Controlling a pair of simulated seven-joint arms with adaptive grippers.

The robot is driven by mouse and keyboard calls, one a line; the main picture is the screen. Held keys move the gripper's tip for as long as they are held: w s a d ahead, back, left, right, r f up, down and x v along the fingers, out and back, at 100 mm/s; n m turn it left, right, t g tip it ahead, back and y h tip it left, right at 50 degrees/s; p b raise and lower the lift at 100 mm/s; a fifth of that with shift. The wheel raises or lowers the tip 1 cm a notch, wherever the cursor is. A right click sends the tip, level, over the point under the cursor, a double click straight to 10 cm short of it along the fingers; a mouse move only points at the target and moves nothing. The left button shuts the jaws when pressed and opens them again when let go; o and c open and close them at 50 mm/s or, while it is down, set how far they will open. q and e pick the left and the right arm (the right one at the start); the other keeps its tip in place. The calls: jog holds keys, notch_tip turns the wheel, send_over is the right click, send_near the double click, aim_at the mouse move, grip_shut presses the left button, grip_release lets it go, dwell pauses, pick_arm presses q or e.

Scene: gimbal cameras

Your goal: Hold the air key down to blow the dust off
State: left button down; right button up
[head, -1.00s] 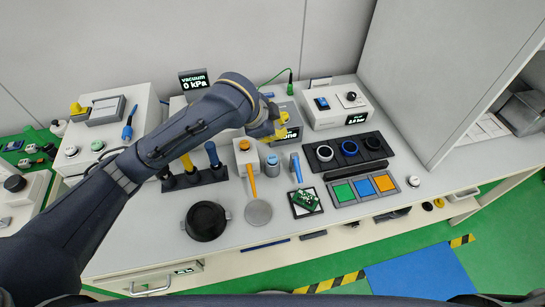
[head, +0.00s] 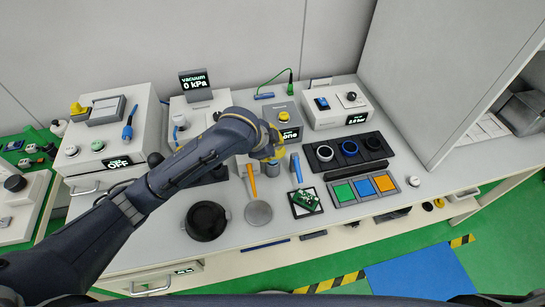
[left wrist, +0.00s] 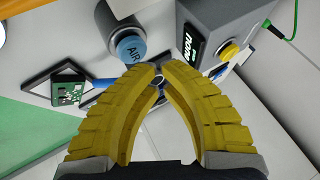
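The air key is a blue round cap marked AIR on a grey cylinder (left wrist: 130,47); in the head view only its lower body (head: 272,170) shows below my left gripper (head: 272,155). In the left wrist view the yellow fingers (left wrist: 158,70) curve inward and their tips meet, with nothing seen held. The tips appear apart from the cap, just beside it in that view; the height gap is unclear. A green circuit board (head: 306,200) lies on a dark-edged white pad and also shows in the left wrist view (left wrist: 68,88). My right gripper is not in view.
A grey box (head: 289,120) with a yellow knob and a display reading "none" stands behind. A blue-handled tool (head: 295,167) is right of the key. An orange-handled paddle (head: 257,212) and black round dish (head: 206,221) lie left. Coloured squares (head: 362,188) lie right.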

pick_arm(q)
jog(key=c, duration=2.1)
grip_release()
grip_shut()
jog(key=shift+f, duration=0.25)
jog(key=shift+f, duration=0.25)
jog(key=shift+f, duration=0.55)
jog(key=shift+r, duration=0.15)
dwell(0.5)
jog(key=shift+r, duration=0.85)
